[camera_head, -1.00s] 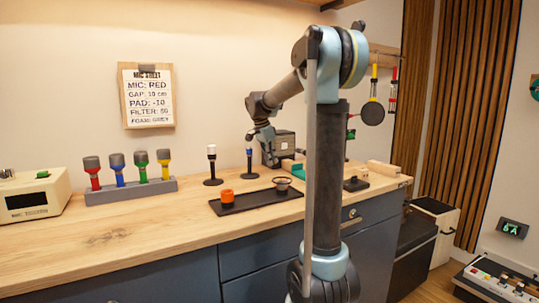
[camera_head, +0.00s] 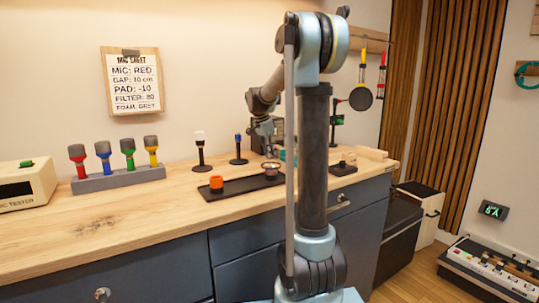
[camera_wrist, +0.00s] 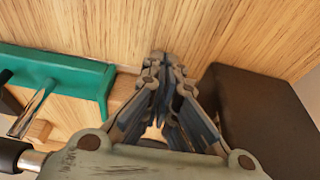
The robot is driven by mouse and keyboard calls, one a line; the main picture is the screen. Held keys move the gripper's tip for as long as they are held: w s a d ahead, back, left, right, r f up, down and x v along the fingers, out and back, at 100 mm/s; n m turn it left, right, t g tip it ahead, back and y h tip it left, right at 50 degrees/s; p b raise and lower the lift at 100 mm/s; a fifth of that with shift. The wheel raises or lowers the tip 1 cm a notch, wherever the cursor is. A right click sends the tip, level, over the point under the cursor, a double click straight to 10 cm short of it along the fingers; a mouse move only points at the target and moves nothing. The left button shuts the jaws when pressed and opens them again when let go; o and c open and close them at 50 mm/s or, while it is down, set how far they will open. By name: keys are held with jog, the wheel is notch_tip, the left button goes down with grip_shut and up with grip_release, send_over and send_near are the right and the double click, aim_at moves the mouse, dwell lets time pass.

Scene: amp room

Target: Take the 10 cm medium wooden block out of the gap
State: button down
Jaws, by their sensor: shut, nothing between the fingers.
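My gripper (camera_wrist: 165,65) is in the middle of the wrist view, its fingers together and nothing held between them. Another small wooden piece (camera_wrist: 38,131) lies below the holder. I cannot tell which is the 10 cm medium block, and the gap is not clear.
A dark box (camera_wrist: 262,115) stands close to the right of my fingers. On the counter are a black tray (camera_head: 235,187) with an orange cup, two small stands, and a rack (camera_head: 118,179) of coloured microphones. A pale wooden block (camera_head: 372,153) lies at the right end.

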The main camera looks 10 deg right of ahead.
jog(key=w+d, duration=0.1)
jog(key=d, duration=0.2)
jog(key=w+d, duration=0.1)
jog(key=d, duration=0.2)
jog(key=w+d, duration=0.2)
jog(key=d, duration=0.1)
jog(key=shift+s, duration=0.1)
